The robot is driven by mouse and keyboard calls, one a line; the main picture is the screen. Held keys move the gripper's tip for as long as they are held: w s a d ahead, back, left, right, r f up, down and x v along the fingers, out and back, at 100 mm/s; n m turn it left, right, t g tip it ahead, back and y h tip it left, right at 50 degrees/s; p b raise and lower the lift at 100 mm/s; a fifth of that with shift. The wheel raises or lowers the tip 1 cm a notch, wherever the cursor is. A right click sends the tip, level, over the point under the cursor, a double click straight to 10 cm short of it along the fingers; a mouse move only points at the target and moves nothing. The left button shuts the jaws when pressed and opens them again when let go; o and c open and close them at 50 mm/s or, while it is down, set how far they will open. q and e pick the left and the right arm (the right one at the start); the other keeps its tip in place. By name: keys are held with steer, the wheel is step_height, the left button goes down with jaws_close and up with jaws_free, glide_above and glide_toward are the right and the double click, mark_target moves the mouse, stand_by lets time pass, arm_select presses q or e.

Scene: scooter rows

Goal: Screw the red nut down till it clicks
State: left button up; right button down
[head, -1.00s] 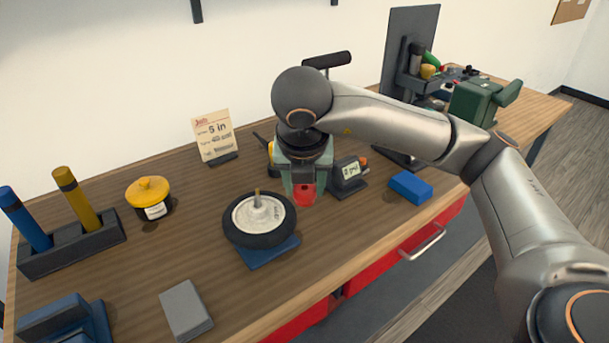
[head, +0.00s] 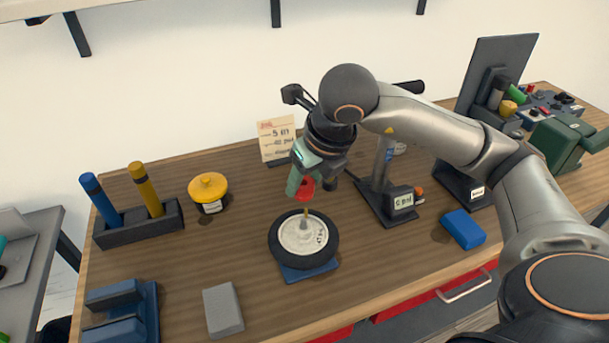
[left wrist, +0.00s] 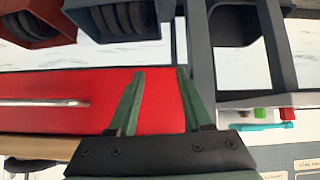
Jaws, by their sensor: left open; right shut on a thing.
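My right gripper (head: 303,184) is shut on the red nut (head: 304,190) and holds it in the air. In the head view the nut shows just above the brass-coloured tip of the stem (head: 306,213), with a gap between them. The stem rises from the pale hub of a black-tyred wheel (head: 277,245), which lies flat on a blue base (head: 308,272). The gripper fingers hide part of the nut. My left gripper (left wrist: 160,75) is open and empty in the left wrist view, in front of a red surface (left wrist: 160,100); it is not in the head view.
A gauge with a small display (head: 403,201) and a blue block (head: 463,229) stand right of the wheel. A yellow-lidded jar (head: 208,188), a holder with blue and yellow handles (head: 140,228) and a grey block (head: 223,310) are on the left. A card (head: 277,138) stands behind.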

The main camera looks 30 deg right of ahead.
steer(key=b, duration=0.4)
glide_above(302, 218)
steer(key=s, duration=0.1)
steer(key=shift+d+f, duration=0.1)
steer(key=shift+f, duration=2.8)
steer(key=shift+f+b, duration=0.25)
steer(key=shift+b, duration=0.7)
steer(key=shift+f, duration=0.2)
steer(key=shift+f+b, duration=0.3)
steer(key=shift+b, duration=0.2)
steer(key=shift+f+b, duration=0.8)
steer(key=shift+b, duration=0.05)
steer(key=shift+c, duration=1.2)
jaws_free()
steer(key=shift+r, duration=0.1)
